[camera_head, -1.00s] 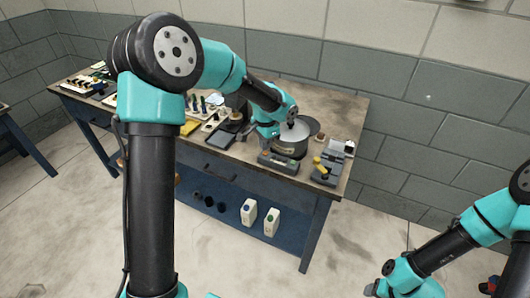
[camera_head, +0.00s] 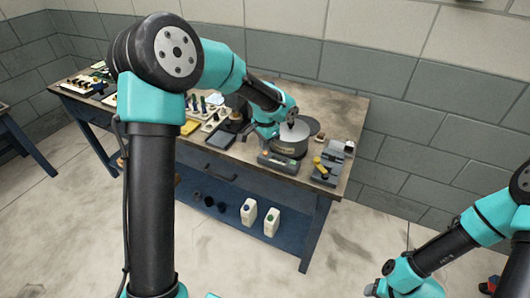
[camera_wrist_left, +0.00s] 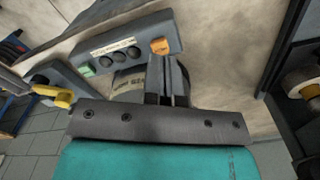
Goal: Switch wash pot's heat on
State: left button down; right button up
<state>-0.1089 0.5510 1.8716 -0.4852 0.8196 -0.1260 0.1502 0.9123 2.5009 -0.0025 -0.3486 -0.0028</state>
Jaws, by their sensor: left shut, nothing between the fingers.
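The grey wash pot (camera_head: 294,142) sits on its dark heating base (camera_head: 278,164) near the right end of the workbench. In the left wrist view the base's front panel (camera_wrist_left: 122,47) shows a pale label, a green part (camera_wrist_left: 88,70), a few black knobs (camera_wrist_left: 120,55) and an orange switch (camera_wrist_left: 160,46). My left gripper (camera_head: 291,124) is over the pot in the head view. In the left wrist view its fingers (camera_wrist_left: 165,62) are together and empty, with the tips close to the orange switch; I cannot tell if they touch it. My right gripper (camera_head: 372,290) is low at the right, its fingers unclear.
A dark device with a yellow handle (camera_head: 318,162) stands right of the pot; the handle also shows in the left wrist view (camera_wrist_left: 50,94). A dark tablet (camera_head: 221,141) and small tools lie left of it. White bottles (camera_head: 271,222) stand on the blue lower shelf (camera_head: 300,236).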

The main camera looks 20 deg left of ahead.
aim_at(265, 152)
pick_arm(q)
jog(key=shift+f, duration=1.25)
dwell(0.9)
jog(key=shift+r, duration=0.15)
notch_tip(265, 152, up, 10)
dwell(1.3)
dwell(0.4)
